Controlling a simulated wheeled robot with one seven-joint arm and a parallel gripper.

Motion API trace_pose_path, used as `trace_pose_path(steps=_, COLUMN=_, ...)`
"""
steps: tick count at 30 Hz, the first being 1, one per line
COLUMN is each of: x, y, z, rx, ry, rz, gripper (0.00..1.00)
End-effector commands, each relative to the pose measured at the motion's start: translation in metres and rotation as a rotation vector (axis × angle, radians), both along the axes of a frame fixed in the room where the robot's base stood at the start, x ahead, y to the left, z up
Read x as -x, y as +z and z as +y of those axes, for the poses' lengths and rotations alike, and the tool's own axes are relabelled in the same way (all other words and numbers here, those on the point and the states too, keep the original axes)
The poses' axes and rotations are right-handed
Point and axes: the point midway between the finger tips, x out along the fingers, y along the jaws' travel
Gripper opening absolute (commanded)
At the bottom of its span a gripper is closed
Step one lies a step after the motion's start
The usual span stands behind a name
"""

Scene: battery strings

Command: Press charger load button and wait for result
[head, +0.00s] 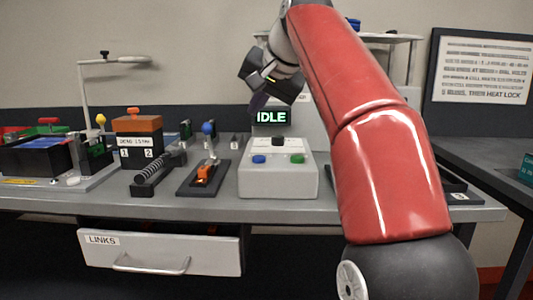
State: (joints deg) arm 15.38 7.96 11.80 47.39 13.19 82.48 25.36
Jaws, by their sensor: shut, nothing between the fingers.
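The charger is a light grey box (278,183) on the bench, right of the middle. It has a blue button (259,160), a green button (297,159) and a black knob or button (278,141) on its top. I cannot tell which one is the load button. My gripper (258,103) is shut and empty, pointing down above the charger, in front of the wall and close to the display in the picture. It appears apart from the buttons.
A black fixture with an orange part (203,174) and a blue-knobbed lever (208,128) stands left of the charger. A "LINKS" drawer (160,252) is below. My arm hides the bench's right part.

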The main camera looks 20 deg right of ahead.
Motion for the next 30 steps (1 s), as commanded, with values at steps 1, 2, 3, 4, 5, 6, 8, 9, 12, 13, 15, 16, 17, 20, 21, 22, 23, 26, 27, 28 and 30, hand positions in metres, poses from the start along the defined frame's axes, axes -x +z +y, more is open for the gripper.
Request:
trace_pose_path(steps=1, x=-0.004, y=0.005, z=-0.002, rx=-0.012, ry=-0.003, rz=-0.004, gripper=0.0)
trace_pose_path(steps=2, x=-0.005, y=0.007, z=-0.003, rx=-0.017, ry=-0.004, rz=-0.006, gripper=0.0)
trace_pose_path(steps=3, x=-0.006, y=0.009, z=-0.004, rx=-0.022, ry=-0.005, rz=-0.008, gripper=0.0)
trace_pose_path(steps=4, x=-0.006, y=0.01, z=-0.004, rx=-0.025, ry=-0.006, rz=-0.01, gripper=0.0)
trace_pose_path(steps=5, x=-0.007, y=0.011, z=-0.005, rx=-0.027, ry=-0.006, rz=-0.012, gripper=0.0)
trace_pose_path(steps=6, x=-0.007, y=0.011, z=-0.005, rx=-0.029, ry=-0.007, rz=-0.012, gripper=0.0)
trace_pose_path(steps=8, x=-0.007, y=0.012, z=-0.005, rx=-0.029, ry=-0.008, rz=-0.011, gripper=0.0)
trace_pose_path(steps=9, x=-0.007, y=0.012, z=-0.005, rx=-0.029, ry=-0.008, rz=-0.011, gripper=0.0)
trace_pose_path(steps=12, x=-0.007, y=0.011, z=-0.005, rx=-0.029, ry=-0.008, rz=-0.012, gripper=0.0)
trace_pose_path(steps=13, x=-0.007, y=0.011, z=-0.005, rx=-0.028, ry=-0.008, rz=-0.012, gripper=0.0)
trace_pose_path(steps=15, x=-0.007, y=0.011, z=-0.005, rx=-0.028, ry=-0.008, rz=-0.012, gripper=0.0)
trace_pose_path(steps=16, x=-0.007, y=0.011, z=-0.005, rx=-0.028, ry=-0.008, rz=-0.012, gripper=0.0)
trace_pose_path(steps=17, x=-0.007, y=0.011, z=-0.005, rx=-0.028, ry=-0.008, rz=-0.012, gripper=0.0)
trace_pose_path(steps=20, x=-0.006, y=0.007, z=-0.005, rx=-0.028, ry=-0.008, rz=-0.011, gripper=0.0)
trace_pose_path(steps=21, x=-0.006, y=0.004, z=-0.005, rx=-0.028, ry=-0.009, rz=-0.011, gripper=0.0)
trace_pose_path(steps=22, x=-0.006, y=0.001, z=-0.005, rx=-0.028, ry=-0.009, rz=-0.01, gripper=0.0)
trace_pose_path(steps=23, x=-0.006, y=-0.001, z=-0.005, rx=-0.028, ry=-0.009, rz=-0.01, gripper=0.0)
trace_pose_path(steps=26, x=-0.005, y=-0.013, z=-0.005, rx=-0.028, ry=-0.01, rz=-0.01, gripper=0.0)
trace_pose_path(steps=27, x=-0.006, y=-0.02, z=-0.006, rx=-0.028, ry=-0.011, rz=-0.01, gripper=0.0)
trace_pose_path(steps=28, x=-0.005, y=-0.024, z=-0.006, rx=-0.027, ry=-0.01, rz=-0.008, gripper=0.0)
trace_pose_path(steps=30, x=-0.006, y=-0.04, z=-0.005, rx=-0.029, ry=-0.009, rz=-0.011, gripper=0.0)
